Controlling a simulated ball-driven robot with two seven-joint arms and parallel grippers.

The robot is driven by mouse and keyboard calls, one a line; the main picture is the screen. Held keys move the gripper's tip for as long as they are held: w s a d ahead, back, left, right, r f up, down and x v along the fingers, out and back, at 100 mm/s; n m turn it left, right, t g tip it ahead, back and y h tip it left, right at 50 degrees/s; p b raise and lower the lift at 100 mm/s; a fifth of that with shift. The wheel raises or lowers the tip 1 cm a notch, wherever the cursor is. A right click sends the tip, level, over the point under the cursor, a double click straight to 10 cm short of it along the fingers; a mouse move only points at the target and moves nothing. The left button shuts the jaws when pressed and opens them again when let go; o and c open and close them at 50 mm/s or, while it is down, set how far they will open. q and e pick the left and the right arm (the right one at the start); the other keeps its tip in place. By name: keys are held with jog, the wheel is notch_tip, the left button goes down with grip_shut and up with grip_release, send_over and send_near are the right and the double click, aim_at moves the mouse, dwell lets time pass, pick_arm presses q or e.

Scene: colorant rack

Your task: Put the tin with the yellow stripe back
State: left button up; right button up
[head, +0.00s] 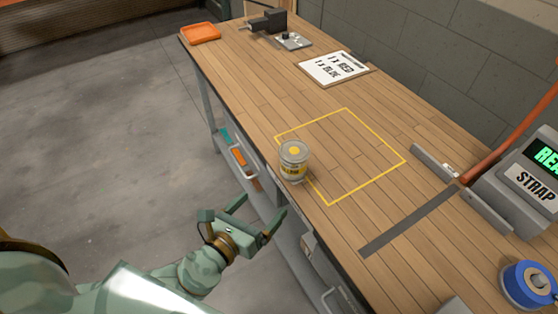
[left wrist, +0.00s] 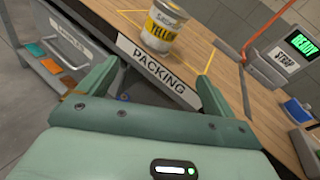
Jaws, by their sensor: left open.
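The tin with the yellow stripe (head: 293,161) stands upright on the wooden bench near its front edge, at the left corner of the yellow outlined square (head: 372,187). A yellow dot marks its lid. In the left wrist view the tin (left wrist: 160,30) shows its yellow band and stands beyond the fingers. My left gripper (head: 258,216) is open and empty, in front of the bench edge and apart from the tin. Its two fingers also show in the left wrist view (left wrist: 152,85). My right gripper is not in view. No colorant rack shows in either view.
The bench front carries a PACKING sign (left wrist: 158,70) and drawers with handles. On the bench are an orange tray (head: 200,33), a sign card (head: 334,68), a dark device (head: 268,20), a STRAP machine (head: 525,180) and a blue reel (head: 530,285). The outlined square is mostly clear.

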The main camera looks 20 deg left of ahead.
pick_arm(q)
notch_tip(320, 180, up, 3)
jog(key=m+t, duration=0.2)
jog(key=m, duration=0.1)
send_near(294, 154)
jog(key=w, duration=0.2)
jog(key=w+f, duration=0.1)
jog(key=w, duration=0.2)
jog(key=shift+w+d+f, duration=0.1)
jog(key=shift+w+d, duration=0.15)
jog(key=w, duration=0.2)
jog(key=w+d, duration=0.1)
jog(key=w, duration=0.2)
jog(key=shift+w+f+b, duration=0.2)
jog(key=shift+w+b, duration=0.05)
jog(key=shift+b, duration=0.05)
jog(key=c, duration=1.9)
jog(key=shift+r, duration=0.1)
grip_shut()
jog(key=shift+r, duration=0.1)
